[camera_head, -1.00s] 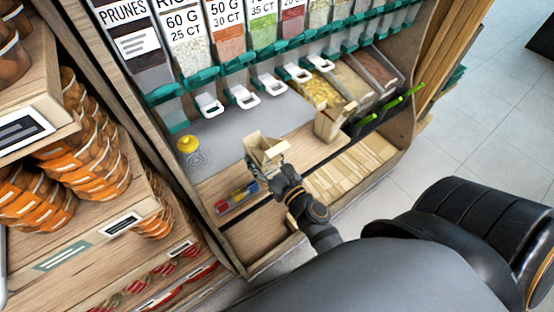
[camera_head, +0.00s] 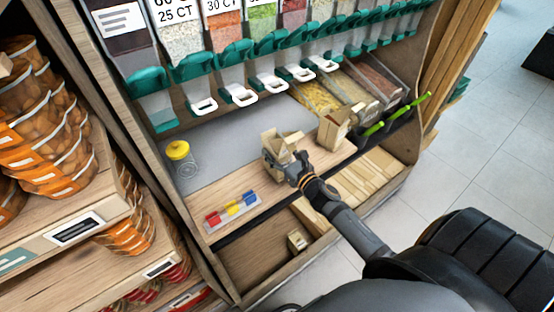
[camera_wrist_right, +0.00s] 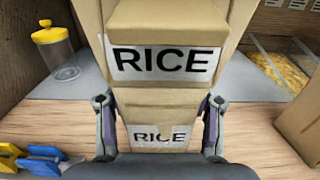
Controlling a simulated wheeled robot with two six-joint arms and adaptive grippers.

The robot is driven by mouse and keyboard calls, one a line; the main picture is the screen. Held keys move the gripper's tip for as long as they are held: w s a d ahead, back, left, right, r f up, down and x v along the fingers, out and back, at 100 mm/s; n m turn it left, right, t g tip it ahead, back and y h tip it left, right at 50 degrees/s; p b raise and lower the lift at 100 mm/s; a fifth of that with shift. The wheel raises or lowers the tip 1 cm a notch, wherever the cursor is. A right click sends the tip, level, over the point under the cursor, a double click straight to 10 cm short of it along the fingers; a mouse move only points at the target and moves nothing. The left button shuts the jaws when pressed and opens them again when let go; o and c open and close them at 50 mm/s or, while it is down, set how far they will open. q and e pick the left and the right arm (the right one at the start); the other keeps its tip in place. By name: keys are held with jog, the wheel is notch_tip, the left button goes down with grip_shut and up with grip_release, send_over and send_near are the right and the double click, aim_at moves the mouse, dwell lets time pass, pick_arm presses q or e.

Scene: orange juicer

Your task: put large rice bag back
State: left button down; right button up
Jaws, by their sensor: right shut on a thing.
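A tan paper rice bag (camera_head: 272,150) with an open, folded top is at the wooden counter (camera_head: 215,205), below the dispensers. My right gripper (camera_head: 293,160) is shut on it from the front right. In the right wrist view the bag (camera_wrist_right: 165,95) fills the middle, with a large RICE label above and a smaller RICE label below. My right fingers (camera_wrist_right: 158,125) are on either side of its lower part. I cannot tell whether its bottom touches the counter. My left gripper is not in view.
Another tan bag (camera_head: 333,132) stands to the right, beside open bins (camera_head: 318,98). A yellow-lidded jar (camera_head: 181,160) is at the back left. Coloured clips (camera_head: 232,209) lie at the front left. A small tan box (camera_head: 297,241) is on the lower shelf. Dispensers (camera_head: 234,85) hang above.

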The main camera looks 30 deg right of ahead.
jog(key=shift+f, duration=0.8)
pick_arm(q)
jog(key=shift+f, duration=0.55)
pick_arm(e)
jog(key=shift+r, duration=0.15)
jog(key=o, duration=1.1)
jog(key=shift+f, duration=0.2)
jog(key=o, duration=0.5)
jog(key=shift+c, duration=0.2)
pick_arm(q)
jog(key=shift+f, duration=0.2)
